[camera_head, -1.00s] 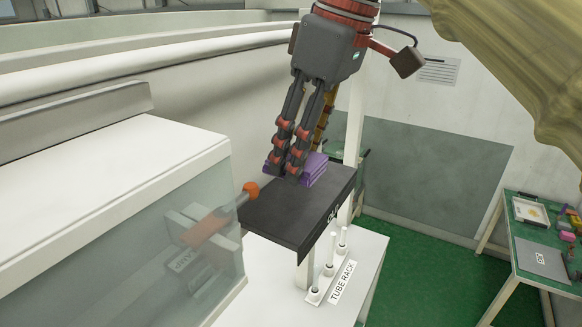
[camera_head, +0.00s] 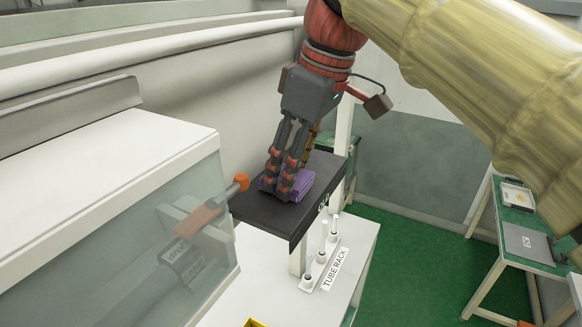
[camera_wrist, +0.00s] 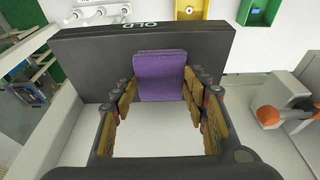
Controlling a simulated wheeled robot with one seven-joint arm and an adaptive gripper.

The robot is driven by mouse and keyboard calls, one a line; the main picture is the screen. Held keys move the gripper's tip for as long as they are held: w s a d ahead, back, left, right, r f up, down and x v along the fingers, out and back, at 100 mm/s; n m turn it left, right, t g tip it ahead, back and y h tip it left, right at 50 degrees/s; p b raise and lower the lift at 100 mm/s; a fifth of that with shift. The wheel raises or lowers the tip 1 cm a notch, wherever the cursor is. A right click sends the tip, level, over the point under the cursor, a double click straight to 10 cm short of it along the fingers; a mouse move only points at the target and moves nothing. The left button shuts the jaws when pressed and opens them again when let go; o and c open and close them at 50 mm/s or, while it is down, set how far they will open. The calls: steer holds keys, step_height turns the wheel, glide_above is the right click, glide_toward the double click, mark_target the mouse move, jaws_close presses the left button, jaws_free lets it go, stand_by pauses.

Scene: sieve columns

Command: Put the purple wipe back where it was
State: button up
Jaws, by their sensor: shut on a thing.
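The purple wipe (camera_head: 305,181) is a folded cloth on or just above the dark shelf top (camera_head: 262,213); I cannot tell whether it touches. My gripper (camera_head: 279,188) points down and is shut on the purple wipe. In the wrist view, the purple wipe (camera_wrist: 160,76) lies between the two finger rows, over the black slab (camera_wrist: 85,62) marked "OLD". The fingers hide part of the wipe in the head view.
An orange-ended handle (camera_head: 241,181) sticks out near the shelf's left side. A tube rack (camera_head: 322,256) with white pegs stands below on a white surface. A glass-fronted white cabinet (camera_head: 110,165) is at left. A green table (camera_head: 520,226) stands at right.

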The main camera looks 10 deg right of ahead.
steer(key=o, duration=1)
steer(key=shift+r, duration=0.1)
steer(key=v, duration=1.2)
